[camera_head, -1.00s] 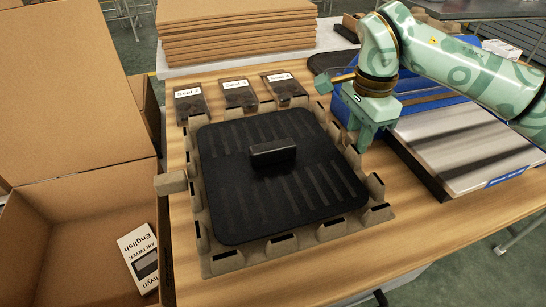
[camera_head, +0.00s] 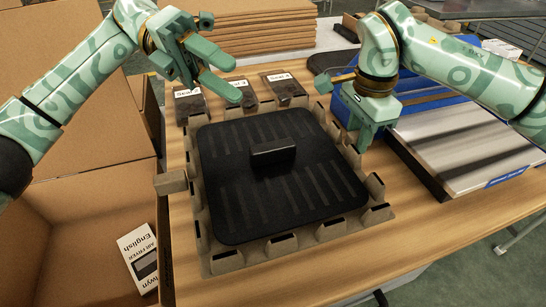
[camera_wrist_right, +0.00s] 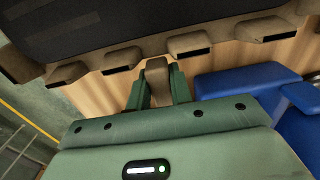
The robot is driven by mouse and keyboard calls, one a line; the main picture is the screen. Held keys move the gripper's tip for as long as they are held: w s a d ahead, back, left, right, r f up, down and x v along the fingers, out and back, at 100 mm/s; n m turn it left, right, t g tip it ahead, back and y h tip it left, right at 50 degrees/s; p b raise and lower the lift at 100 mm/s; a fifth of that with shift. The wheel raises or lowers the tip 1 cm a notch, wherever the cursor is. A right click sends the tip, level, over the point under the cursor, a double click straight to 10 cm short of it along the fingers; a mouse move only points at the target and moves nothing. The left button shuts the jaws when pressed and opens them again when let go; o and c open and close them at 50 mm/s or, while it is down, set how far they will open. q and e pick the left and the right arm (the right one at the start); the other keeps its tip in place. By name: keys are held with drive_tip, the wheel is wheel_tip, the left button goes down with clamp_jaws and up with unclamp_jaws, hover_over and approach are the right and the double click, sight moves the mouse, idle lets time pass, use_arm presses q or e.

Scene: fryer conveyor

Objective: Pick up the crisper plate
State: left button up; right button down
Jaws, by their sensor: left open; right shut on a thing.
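The black crisper plate (camera_head: 235,195), a square with slots and a raised block handle (camera_head: 272,153) in its middle, lies in a cardboard insert (camera_head: 228,262) on the wooden table. The insert has folded tabs around the plate. My left gripper (camera_head: 236,82) is open and empty above the insert's far left side, over the seal packets. My right gripper (camera_head: 362,142) is at the insert's right edge, beside the plate and apart from its handle. In the right wrist view its fingers are shut on a cardboard tab (camera_wrist_right: 157,78) of the insert.
Labelled seal packets (camera_head: 283,88) lie behind the insert, partly under my left gripper. An open cardboard box (camera_head: 100,225) stands at the left, holding an air fryer booklet (camera_head: 140,258). Flat cardboard (camera_head: 262,32) is stacked behind. A conveyor (camera_head: 465,150) is at the right.

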use_arm(q)
drive_tip(key=s+d+m+t+y, duration=0.2)
drive_tip(key=d+y, duration=0.2)
drive_tip(key=d, duration=0.1)
drive_tip(key=m+t+y, duration=0.2)
drive_tip(key=t+y, duration=0.5)
drive_tip(key=y, duration=0.2)
hover_over(273, 145)
wheel_tip(273, 145, down, 6)
drive_tip(key=shift+w+a+f, duration=0.1)
drive_tip(key=shift+w+a, duration=0.05)
wheel_tip(273, 145, down, 6)
drive_tip(key=shift+r, duration=0.25)
clamp_jaws()
